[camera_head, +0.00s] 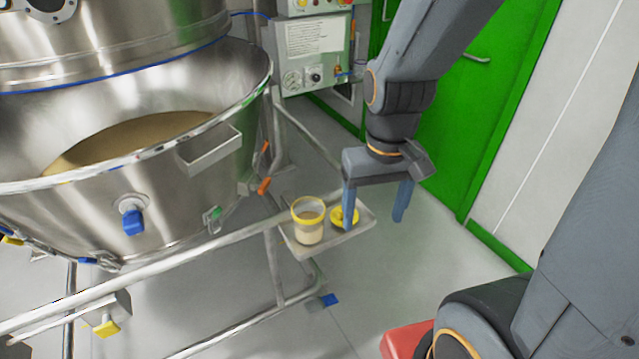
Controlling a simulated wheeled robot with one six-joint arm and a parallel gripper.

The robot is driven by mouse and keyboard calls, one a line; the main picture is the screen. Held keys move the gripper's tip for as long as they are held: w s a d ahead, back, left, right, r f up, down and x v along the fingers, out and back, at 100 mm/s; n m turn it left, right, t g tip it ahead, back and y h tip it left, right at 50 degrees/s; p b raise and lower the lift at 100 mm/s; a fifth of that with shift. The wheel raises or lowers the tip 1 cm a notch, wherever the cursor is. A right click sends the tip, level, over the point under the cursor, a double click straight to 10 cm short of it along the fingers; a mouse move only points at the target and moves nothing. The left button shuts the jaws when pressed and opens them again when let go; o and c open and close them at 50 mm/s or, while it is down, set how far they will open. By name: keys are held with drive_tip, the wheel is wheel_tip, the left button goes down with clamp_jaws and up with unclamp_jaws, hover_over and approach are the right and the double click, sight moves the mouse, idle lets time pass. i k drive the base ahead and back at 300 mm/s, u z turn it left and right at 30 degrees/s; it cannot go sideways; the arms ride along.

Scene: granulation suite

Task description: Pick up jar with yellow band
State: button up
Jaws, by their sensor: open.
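The jar with the yellow band (308,228) stands upright and open on a small metal tray (350,236). It holds a pale beige material, and the yellow band runs around its rim. A yellow lid (344,216) lies on the tray just right of the jar. My gripper (374,218) points down with its two blue fingers spread and nothing between them. It is to the right of the jar. The left finger overlaps the lid in the picture, and the right finger is beyond the tray's right edge. I cannot tell whether the left finger touches the lid.
A large steel bowl (160,190) with beige powder (125,140) fills the left. Its tubular frame rail (180,248) runs up to the tray. A control box (312,50) stands behind, and a green door (490,100) is at the back right. Grey floor right of the tray is clear.

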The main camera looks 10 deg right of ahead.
sight(309, 213)
drive_tip(key=z, duration=0.55)
drive_tip(key=k, duration=1.25)
